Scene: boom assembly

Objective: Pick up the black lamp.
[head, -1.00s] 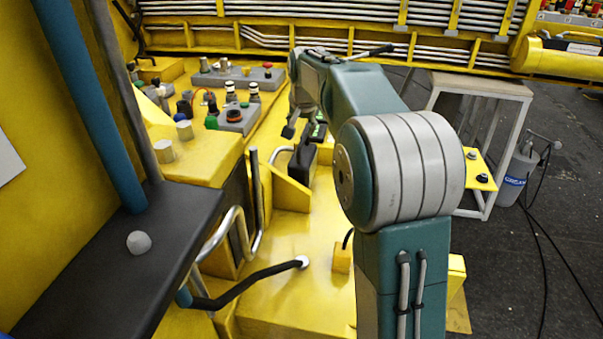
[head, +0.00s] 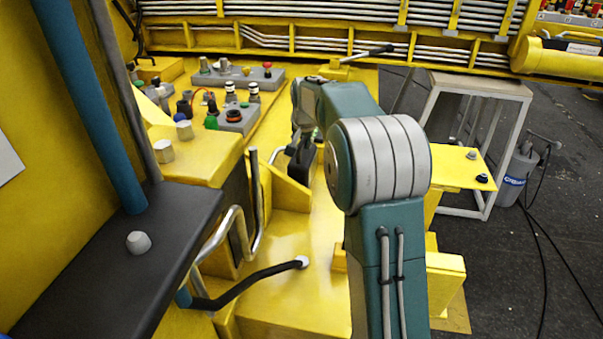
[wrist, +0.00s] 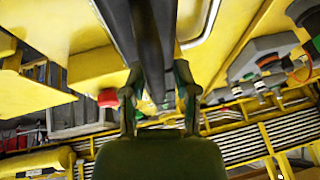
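A black upright thing, which I take to be the black lamp (head: 300,167), stands on the yellow deck just left of my arm in the head view. My gripper is mostly hidden by the arm there and comes down at its top. In the wrist view my gripper (wrist: 158,85) has its two fingers apart, one on each side of a long dark body (wrist: 155,35). This body is likely the lamp, seen very close. I see no clear contact between fingers and body.
A panel with knobs and buttons (head: 236,119) is left of the lamp. A yellow bracket wall (head: 285,188) stands just before it. A bent black lever with a white tip (head: 303,262) lies nearer. A grey metal frame (head: 480,90) is at right.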

